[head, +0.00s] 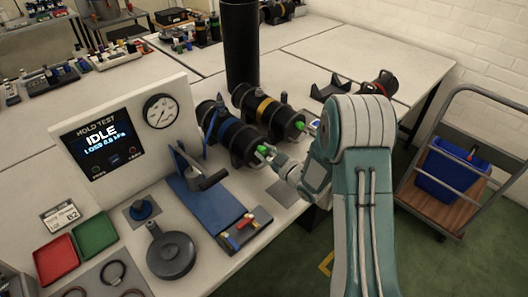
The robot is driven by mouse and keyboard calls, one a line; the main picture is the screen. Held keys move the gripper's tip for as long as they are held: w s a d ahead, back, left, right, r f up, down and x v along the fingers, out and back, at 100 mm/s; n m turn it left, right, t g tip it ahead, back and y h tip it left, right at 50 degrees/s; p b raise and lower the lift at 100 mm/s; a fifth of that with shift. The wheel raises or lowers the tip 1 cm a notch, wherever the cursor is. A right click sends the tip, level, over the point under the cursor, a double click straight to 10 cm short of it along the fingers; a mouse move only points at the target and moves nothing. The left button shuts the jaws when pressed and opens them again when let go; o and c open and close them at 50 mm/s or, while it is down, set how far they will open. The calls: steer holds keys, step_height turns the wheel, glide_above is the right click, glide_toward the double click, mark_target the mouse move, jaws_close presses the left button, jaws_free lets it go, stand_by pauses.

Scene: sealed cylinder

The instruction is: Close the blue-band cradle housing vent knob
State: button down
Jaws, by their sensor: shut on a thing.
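The blue-band housing (232,131) is a black cylinder lying on its side in a cradle on the white table. A green vent knob (262,149) sits on its near right end. My gripper (267,153) is shut on this green knob, reaching in from the right. The fingers partly cover the knob, and its turn angle cannot be read.
A hold test panel (128,125) reading IDLE with a round gauge stands left. A blue press stand (205,190), a dark round lid (171,250), red tray (55,260) and green tray (95,233) are in front. A trolley with a blue bin (448,170) stands right.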

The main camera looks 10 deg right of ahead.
steer(key=m, duration=0.7)
steer(key=shift+s+f, duration=0.1)
steer(key=shift+f, duration=0.2)
steer(key=m, duration=0.6)
steer(key=shift+m, duration=0.4)
steer(key=c, duration=0.6)
jaws_free()
steer(key=shift+o, duration=1)
steer(key=shift+r, duration=0.15)
